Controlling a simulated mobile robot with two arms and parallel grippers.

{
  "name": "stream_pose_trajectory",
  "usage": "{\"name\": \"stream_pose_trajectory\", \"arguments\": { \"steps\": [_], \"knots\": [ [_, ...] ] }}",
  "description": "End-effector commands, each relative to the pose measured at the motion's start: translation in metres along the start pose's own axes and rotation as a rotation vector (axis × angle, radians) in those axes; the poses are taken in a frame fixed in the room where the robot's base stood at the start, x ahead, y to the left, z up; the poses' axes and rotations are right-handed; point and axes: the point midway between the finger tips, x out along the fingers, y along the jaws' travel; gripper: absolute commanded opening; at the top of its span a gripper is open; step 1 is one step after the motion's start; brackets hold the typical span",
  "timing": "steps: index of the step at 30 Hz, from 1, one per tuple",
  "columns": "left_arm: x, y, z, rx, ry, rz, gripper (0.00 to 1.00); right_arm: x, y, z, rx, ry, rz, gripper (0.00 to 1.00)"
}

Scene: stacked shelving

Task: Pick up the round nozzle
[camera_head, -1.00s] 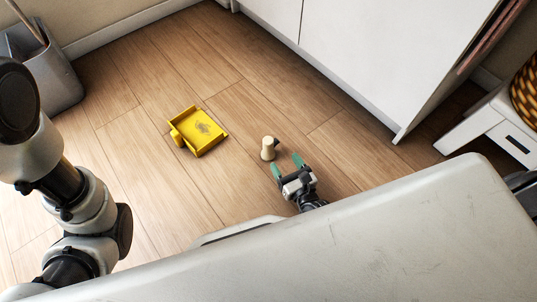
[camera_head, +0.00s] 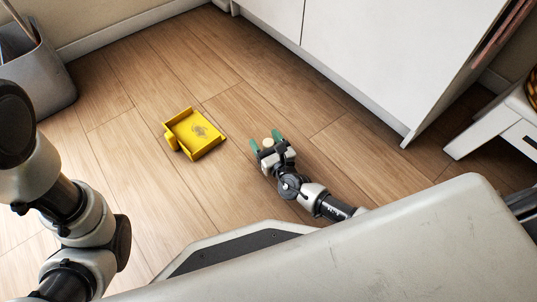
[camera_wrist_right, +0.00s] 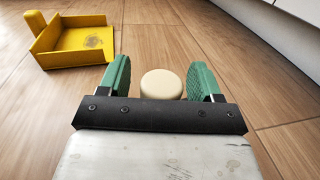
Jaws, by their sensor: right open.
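The round nozzle (camera_head: 268,141) is a small cream-coloured piece on the wooden floor, mostly hidden behind my right gripper in the head view. In the right wrist view the nozzle (camera_wrist_right: 162,84) shows its round top between the two green fingers. My right gripper (camera_head: 266,141) is open, with one finger on each side of the nozzle. Small gaps show between the nozzle and both fingers in the right wrist view (camera_wrist_right: 160,80). My left arm is at the left of the head view, but its gripper is out of sight.
A yellow dustpan-like tray (camera_head: 195,134) lies on the floor left of the nozzle. A white cabinet (camera_head: 370,60) stands behind to the right, with a white stool (camera_head: 495,125) at the far right. A grey bin (camera_head: 38,75) is at the far left. The floor between is clear.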

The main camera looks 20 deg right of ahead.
Motion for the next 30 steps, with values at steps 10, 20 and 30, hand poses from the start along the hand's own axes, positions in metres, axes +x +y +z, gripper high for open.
{"name": "stream_pose_trajectory", "arguments": {
  "steps": [10,20,30],
  "knots": [
    [0.000,0.000,0.000,0.000,0.000,0.000,1.00,0.001,0.000,0.000,0.000,0.001,0.000,0.46],
    [0.000,0.000,0.000,0.000,0.000,0.000,1.00,0.001,0.000,0.000,-0.001,0.001,0.000,0.10],
    [0.010,-0.002,0.004,0.000,-0.001,0.000,1.00,0.001,0.000,0.011,0.000,0.001,0.000,0.10]
  ]
}}
